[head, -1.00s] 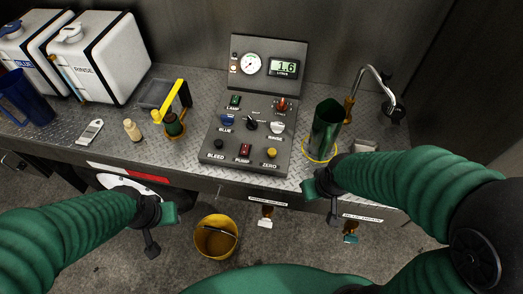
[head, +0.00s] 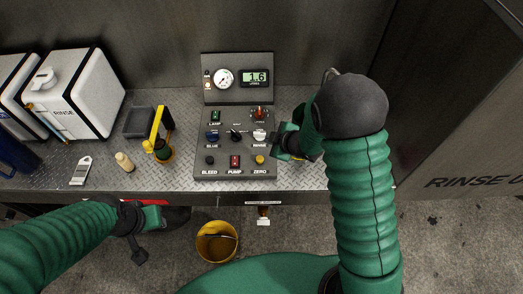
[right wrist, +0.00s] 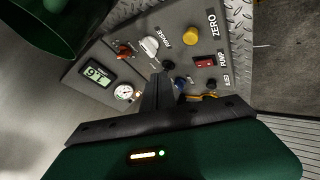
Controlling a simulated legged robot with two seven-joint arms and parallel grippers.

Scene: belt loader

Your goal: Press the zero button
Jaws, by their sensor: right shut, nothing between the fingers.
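The zero button is a round yellow button (head: 259,160) at the front right corner of the grey control panel (head: 220,172). It also shows at the upper middle of the right wrist view (right wrist: 190,36), beside its ZERO label. My right gripper (head: 284,142) is at the panel's right edge, right of and slightly behind the button, apart from it. In the right wrist view its shut, empty fingers (right wrist: 163,92) stand over the panel.
The red pump button (head: 235,161) sits left of the zero button, with the rinse knob (head: 260,135) behind it. A green jug (right wrist: 45,22) stands close by, mostly hidden by my right arm in the head view. A yellow bucket (head: 217,243) is on the floor.

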